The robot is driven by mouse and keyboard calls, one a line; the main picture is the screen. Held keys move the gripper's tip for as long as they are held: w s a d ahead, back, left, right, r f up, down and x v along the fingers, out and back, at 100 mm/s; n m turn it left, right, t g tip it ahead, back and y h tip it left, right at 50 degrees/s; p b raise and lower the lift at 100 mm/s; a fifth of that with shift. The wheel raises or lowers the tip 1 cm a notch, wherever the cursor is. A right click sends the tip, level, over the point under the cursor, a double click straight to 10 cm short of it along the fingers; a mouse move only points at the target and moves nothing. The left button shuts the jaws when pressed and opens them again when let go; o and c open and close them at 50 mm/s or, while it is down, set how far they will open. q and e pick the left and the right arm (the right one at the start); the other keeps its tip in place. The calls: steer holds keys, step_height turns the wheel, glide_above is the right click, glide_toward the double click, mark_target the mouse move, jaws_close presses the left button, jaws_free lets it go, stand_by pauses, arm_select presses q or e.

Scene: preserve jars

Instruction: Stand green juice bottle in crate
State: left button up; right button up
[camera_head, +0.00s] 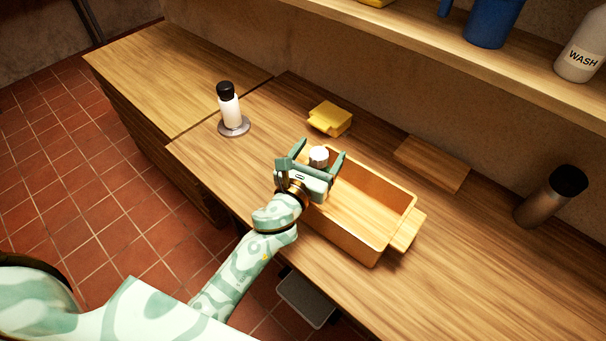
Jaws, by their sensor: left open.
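The wooden crate (345,233) stands on the counter, with part of its bare floor showing. My left gripper (318,160) is over the crate's far left end. Its two fingers are open and apart, one on each side of a round white cap (319,154). The cap looks like the top of a bottle, but the body below is hidden by my gripper, so I cannot tell its colour or whether it touches the crate floor. No green bottle body shows. My right gripper is out of view.
A white bottle with a black cap (229,108) stands on a round grey coaster (234,127). A yellow block (330,118) and a wooden board (432,163) lie behind the crate. A dark-capped tumbler (541,205) stands right. A shelf (440,48) overhangs the back.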

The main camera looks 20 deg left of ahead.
arm_select(q)
steer(key=s+a+b, duration=0.1)
steer(key=s, duration=1)
steer(key=shift+s+f+b, duration=0.15)
steer(key=shift+b, duration=0.15)
